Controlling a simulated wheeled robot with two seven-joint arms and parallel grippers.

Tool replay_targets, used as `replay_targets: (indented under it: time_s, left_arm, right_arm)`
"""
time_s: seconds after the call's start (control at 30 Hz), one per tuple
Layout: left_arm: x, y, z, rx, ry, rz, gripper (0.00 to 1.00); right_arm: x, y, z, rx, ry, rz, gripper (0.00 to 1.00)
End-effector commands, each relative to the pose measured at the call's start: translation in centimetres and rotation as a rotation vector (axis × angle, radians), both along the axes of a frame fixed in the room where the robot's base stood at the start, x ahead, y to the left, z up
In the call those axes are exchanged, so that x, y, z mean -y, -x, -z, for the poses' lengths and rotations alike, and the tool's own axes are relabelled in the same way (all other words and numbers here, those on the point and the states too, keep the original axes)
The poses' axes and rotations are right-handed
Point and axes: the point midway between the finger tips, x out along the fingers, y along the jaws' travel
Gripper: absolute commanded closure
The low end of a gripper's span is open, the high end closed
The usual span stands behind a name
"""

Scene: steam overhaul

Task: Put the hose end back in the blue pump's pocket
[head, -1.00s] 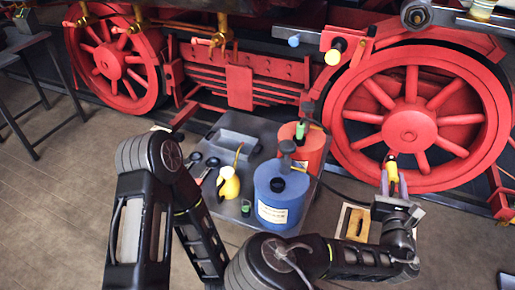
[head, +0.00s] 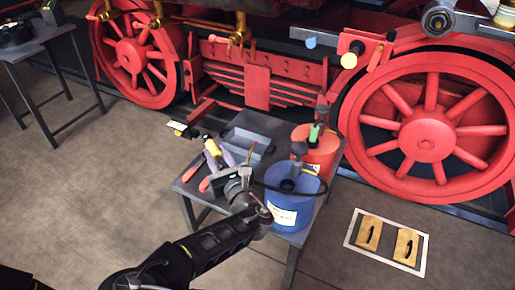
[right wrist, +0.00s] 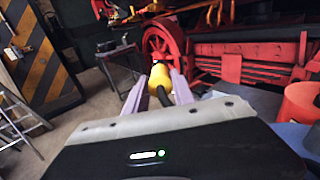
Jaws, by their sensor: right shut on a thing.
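The blue pump (head: 284,208) stands on the grey table's front right corner, with a dark round opening and a grey handle on top. Which part is its pocket I cannot tell. My right gripper (head: 219,157) is left of the blue pump, over the table's left part. It is shut on the yellow hose end (head: 211,146), which also shows between the pale fingers in the right wrist view (right wrist: 159,77). A black hose runs back from it in that view, and a black loop arches around the pump's top in the head view. My left gripper is out of view.
A red pump (head: 318,160) with a green nozzle (head: 314,132) stands behind the blue one. A grey tray (head: 247,146) and red-handled tools (head: 190,173) lie on the table. Red locomotive wheels (head: 424,137) stand behind.

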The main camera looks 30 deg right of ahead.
Motion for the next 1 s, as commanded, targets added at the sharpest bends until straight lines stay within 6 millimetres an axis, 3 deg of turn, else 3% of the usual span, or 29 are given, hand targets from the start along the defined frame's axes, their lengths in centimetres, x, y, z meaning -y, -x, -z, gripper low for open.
replay_targets:
  time_s: [0.4,0.57,0.67,0.77,0.9,1.0]
  left_arm:
    - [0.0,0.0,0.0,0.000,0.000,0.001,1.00]
    - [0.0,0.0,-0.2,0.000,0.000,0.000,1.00]
    - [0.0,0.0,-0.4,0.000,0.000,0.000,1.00]
    - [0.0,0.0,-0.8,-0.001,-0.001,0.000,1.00]
    - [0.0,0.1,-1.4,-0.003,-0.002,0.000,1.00]
    - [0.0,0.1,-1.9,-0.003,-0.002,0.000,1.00]
  right_arm:
    - [0.1,0.0,0.0,0.000,0.000,0.002,1.00]
    - [1.1,0.1,1.3,-0.015,0.000,0.034,1.00]
    - [2.6,0.4,3.5,-0.040,-0.002,0.087,1.00]
    - [4.7,1.1,6.9,-0.082,-0.007,0.168,1.00]
    - [7.3,3.5,12.9,-0.168,-0.024,0.317,1.00]
    - [8.2,5.8,16.9,-0.242,-0.050,0.426,1.00]
